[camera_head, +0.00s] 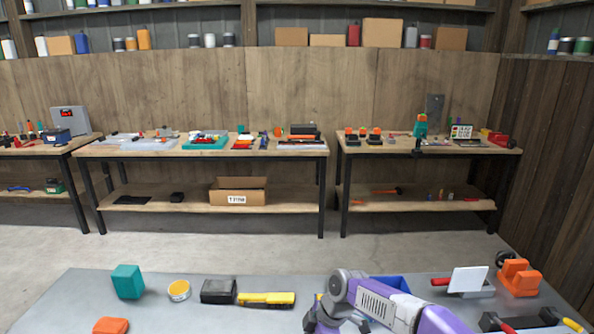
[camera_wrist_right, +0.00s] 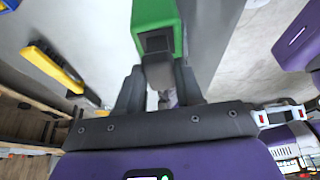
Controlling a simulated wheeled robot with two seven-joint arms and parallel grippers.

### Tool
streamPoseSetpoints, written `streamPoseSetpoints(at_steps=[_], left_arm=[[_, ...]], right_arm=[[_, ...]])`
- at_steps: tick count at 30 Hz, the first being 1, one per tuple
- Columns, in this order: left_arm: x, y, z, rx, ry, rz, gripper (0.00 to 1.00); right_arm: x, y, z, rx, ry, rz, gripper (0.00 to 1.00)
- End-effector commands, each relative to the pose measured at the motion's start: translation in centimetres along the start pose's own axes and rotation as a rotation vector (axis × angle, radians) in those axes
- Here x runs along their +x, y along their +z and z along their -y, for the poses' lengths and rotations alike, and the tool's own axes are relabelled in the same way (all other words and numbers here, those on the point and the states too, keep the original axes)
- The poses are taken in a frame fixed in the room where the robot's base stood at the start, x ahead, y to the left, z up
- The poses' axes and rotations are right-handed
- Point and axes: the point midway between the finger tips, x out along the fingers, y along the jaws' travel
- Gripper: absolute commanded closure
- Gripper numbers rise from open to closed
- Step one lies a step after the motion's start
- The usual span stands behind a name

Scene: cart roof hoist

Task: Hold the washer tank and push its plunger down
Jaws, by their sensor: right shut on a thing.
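My right gripper (camera_head: 322,318) is low at the front of the grey table in the head view. In the head view the tank is not visible, with the right hand and purple arm covering that spot. My left gripper is in neither view.
On the grey table (camera_head: 225,310) stand a teal block (camera_head: 127,282), a yellow tin (camera_head: 179,290), a black box (camera_head: 218,291) and a yellow brush (camera_head: 266,299). A blue container (camera_head: 393,283) is behind my arm. An orange piece (camera_head: 518,278) is at right.

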Motion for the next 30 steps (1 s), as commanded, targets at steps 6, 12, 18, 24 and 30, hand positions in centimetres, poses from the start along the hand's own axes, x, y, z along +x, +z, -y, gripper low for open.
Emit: streamPoseSetpoints(at_steps=[6,12,18,24,30], left_arm=[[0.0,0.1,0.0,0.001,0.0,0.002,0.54],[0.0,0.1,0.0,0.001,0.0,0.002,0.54],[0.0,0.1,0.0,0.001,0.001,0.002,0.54],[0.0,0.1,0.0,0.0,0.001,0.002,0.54],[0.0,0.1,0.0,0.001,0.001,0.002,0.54]], right_arm=[[0.7,0.4,0.1,0.002,-0.004,0.003,0.88],[0.8,0.5,0.0,0.002,-0.003,0.003,0.88],[0.9,0.5,0.1,0.002,-0.003,0.003,0.88],[1.4,0.7,0.0,0.002,-0.003,0.003,0.88],[1.5,0.7,0.0,0.002,-0.003,0.003,0.88]])
